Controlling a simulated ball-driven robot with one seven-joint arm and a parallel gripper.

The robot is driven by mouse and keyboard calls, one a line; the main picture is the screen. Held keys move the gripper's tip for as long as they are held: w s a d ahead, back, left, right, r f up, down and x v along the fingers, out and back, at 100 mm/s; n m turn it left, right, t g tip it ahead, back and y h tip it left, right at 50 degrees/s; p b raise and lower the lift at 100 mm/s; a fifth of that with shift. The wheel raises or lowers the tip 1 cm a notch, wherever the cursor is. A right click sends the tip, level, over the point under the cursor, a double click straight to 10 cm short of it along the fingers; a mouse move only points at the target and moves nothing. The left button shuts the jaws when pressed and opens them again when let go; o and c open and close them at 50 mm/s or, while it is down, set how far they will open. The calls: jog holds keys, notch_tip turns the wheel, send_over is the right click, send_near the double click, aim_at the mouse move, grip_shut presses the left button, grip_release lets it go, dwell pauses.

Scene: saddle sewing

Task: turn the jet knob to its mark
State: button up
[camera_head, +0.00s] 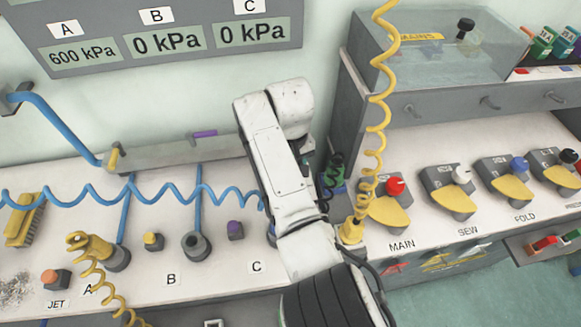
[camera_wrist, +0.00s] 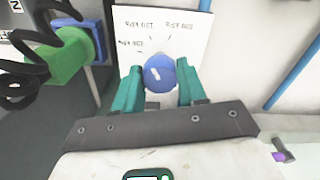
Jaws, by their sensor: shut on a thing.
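In the wrist view a round blue knob (camera_wrist: 159,73) sits on a white card with several short marks and small labels that I cannot read clearly. A short white line on the knob points to the upper left. My gripper (camera_wrist: 160,80) has its two teal fingers shut on the knob, one on each side. In the head view my white arm hides the gripper and this knob. A JET label (camera_head: 56,304) stands on the bench at the lower left, below an orange knob (camera_head: 50,276).
A green plug (camera_wrist: 66,60) with a black coiled cable is left of the knob. A yellow coiled hose (camera_head: 376,115) hangs right of my arm. Blue hoses (camera_head: 90,200) cross the bench. A grey display (camera_head: 150,45) reads 600, 0 and 0 kPa.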

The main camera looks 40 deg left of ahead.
jog(key=shift+r, duration=0.1)
jog(key=o, duration=1.1)
jog(key=shift+c, duration=0.2)
notch_tip(320, 180, up, 11)
jog(key=b, duration=0.1)
jog(key=shift+f, duration=0.2)
